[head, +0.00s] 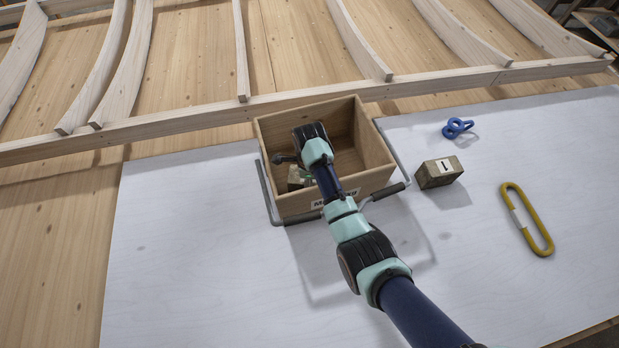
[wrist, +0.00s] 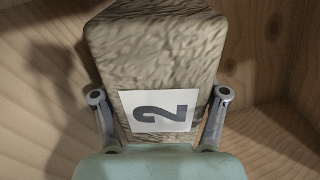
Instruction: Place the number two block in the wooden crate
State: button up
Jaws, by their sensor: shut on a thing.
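The number two block (wrist: 160,65) is a mottled grey-brown block with a white "2" label, large in the wrist view. My gripper (wrist: 160,108) is shut on it, with one finger on each side. The wooden crate (head: 358,185) stands on the white board in the head view. My gripper and the block are inside the crate's opening, near its left side, with crate walls around them in the wrist view. In the head view, a small part of the block (head: 297,178) shows beside my arm. Whether the block touches the crate floor cannot be told.
A block labelled 1 (head: 438,173) sits to the right of the crate. A wooden frame (head: 200,119) runs behind the crate. The white board (head: 190,260) is clear at left.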

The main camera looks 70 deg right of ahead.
jog(key=shift+f+b, duration=0.4)
jog(key=shift+f, duration=1.2)
jog(key=shift+f, duration=0.15)
jog(key=o, duration=1.8)
notch_tip(320, 180, up, 12)
jog(key=p, duration=0.3)
